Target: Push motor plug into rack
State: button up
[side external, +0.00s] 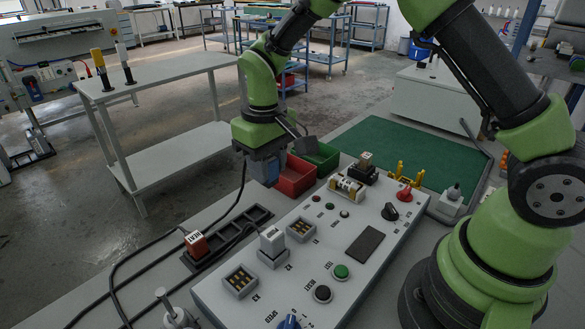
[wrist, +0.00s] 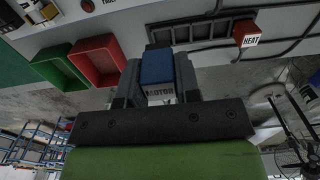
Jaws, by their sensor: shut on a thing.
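My gripper (wrist: 155,95) is shut on the blue motor plug (wrist: 157,68), whose white label reads MOTOR in the wrist view. In the side view my gripper (side external: 266,168) hangs above the bench, left of the red bin, and the plug is largely hidden by the fingers. The dark slotted rack (side external: 229,237) lies on the bench, left of the control panel, below and in front of my gripper. The rack (wrist: 190,32) also shows beyond the plug in the wrist view. The red heat plug (side external: 196,244) stands at the rack's near-left end.
A red bin (side external: 294,178) and a green bin (side external: 322,157) stand beside my gripper. The control panel (side external: 357,220) carries sockets, knobs, buttons and an upright white plug (side external: 272,242). Black cables (side external: 130,270) run across the bench near the rack.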

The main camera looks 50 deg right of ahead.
jog(key=shift+w+d+f, duration=0.1)
jog(key=shift+w+f, duration=0.75)
jog(key=shift+f, duration=0.75)
jog(key=shift+w+f, duration=0.8)
jog(key=shift+f, duration=0.8)
jog(key=shift+w+d+f, duration=0.1)
jog(key=shift+w+f, duration=0.75)
jog(key=shift+f, duration=0.75)
jog(key=shift+f, duration=0.95)
jog(key=o, duration=1)
jog(key=shift+r, duration=0.1)
